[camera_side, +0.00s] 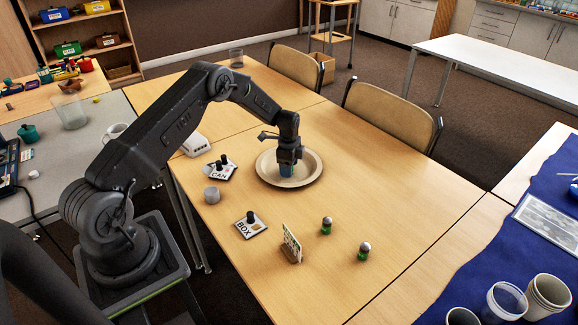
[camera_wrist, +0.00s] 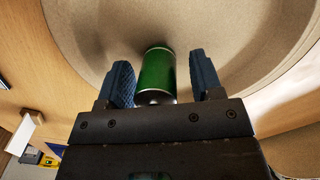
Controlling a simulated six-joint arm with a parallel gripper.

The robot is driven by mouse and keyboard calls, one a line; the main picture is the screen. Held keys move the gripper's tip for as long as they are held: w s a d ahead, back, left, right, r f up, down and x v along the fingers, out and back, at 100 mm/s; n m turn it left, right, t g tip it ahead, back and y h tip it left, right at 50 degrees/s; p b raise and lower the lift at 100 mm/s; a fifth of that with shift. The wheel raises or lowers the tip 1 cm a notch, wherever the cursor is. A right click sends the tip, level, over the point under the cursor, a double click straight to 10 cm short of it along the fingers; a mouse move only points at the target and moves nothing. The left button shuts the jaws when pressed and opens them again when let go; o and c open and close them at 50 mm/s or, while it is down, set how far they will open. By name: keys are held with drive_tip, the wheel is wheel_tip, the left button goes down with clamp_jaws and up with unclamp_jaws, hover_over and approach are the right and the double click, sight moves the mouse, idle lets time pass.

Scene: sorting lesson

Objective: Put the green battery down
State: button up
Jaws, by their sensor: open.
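A green battery (camera_wrist: 157,72) with silver ends lies between my two finger pads in the wrist view, over the beige plate (camera_wrist: 90,28). My gripper (camera_wrist: 158,82) is open, with a gap showing on both sides of the battery. In the side view my gripper (camera_side: 287,170) is low over the round plate (camera_side: 312,178), and the battery there is hidden behind the fingers. Two more green batteries with silver tops stand upright on the table, one (camera_side: 326,226) nearer the plate and one (camera_side: 364,252) farther right.
A card in a wooden holder (camera_side: 291,243) stands left of the two batteries. The table right of the plate is clear.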

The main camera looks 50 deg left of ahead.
wheel_tip(320, 180, up, 12)
drive_tip(key=s+d+r+n+t, duration=0.1)
drive_tip(key=s+d+r+n, duration=0.2)
drive_tip(key=s+d+r, duration=0.6)
drive_tip(key=s+d+r+n+t, duration=0.25)
drive_tip(key=d+r, duration=0.25)
drive_tip(key=r, duration=0.8)
drive_tip(key=s+d+n+t, duration=0.1)
drive_tip(key=s+d, duration=0.3)
drive_tip(key=s, duration=0.6)
drive_tip(key=s+d+r+n+t, duration=0.1)
drive_tip(key=s+d+n, duration=0.3)
drive_tip(key=s, duration=0.6)
drive_tip(key=shift+s+d+r, duration=0.25)
drive_tip(key=shift+d+r, duration=0.05)
drive_tip(key=shift+d, duration=0.05)
drive_tip(key=shift+w, duration=0.1)
drive_tip(key=shift+c, duration=0.2)
